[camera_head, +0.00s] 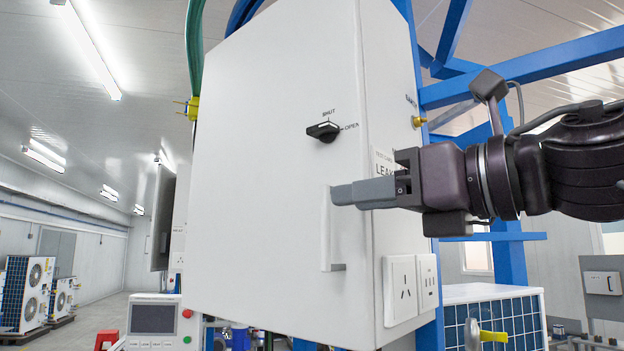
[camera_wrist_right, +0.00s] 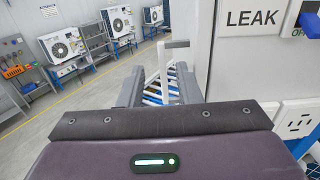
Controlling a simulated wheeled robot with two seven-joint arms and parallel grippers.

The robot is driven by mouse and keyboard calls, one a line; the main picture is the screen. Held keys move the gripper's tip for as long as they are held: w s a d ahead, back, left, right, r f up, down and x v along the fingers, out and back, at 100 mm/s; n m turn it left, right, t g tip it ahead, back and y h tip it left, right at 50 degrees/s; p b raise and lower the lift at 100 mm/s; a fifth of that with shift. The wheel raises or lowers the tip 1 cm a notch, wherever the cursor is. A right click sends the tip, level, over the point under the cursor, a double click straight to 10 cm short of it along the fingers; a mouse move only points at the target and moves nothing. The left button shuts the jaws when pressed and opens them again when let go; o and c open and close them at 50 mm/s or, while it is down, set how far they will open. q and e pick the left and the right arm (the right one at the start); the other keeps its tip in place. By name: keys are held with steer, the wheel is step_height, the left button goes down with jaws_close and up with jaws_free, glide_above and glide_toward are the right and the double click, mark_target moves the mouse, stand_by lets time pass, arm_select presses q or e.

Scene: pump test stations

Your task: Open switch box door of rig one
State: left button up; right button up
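The white switch box (camera_head: 270,190) fills the middle of the head view, and its front door looks closed. A black knob (camera_head: 323,131) on the door lies roughly level, with SHUT printed above it and OPEN to its right. Below is a pale upright bar handle (camera_head: 326,235). My right gripper (camera_head: 340,194) comes from the right, its grey fingertips at the handle's upper part. In the right wrist view the fingers (camera_wrist_right: 160,90) stand apart, with the white handle (camera_wrist_right: 164,66) showing between and beyond them. Whether they touch it is unclear. My left gripper is out of view.
The box's right side carries a LEAK label (camera_head: 385,165), a brass fitting (camera_head: 418,121) and sockets (camera_head: 404,290). Blue frame beams (camera_head: 540,65) stand behind my right arm. A panel with a screen (camera_head: 153,318) sits at lower left. The aisle (camera_wrist_right: 90,110) looks open.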

mark_target(329, 204)
steer(key=p+x, duration=0.4)
steer(key=x, duration=0.3)
steer(key=shift+w, duration=0.15)
steer(key=shift+w+a, duration=0.25)
steer(key=shift+a, duration=0.1)
steer(key=shift+f, duration=0.1)
steer(key=shift+d, duration=0.15)
steer(key=shift+c, duration=0.3)
jaws_close()
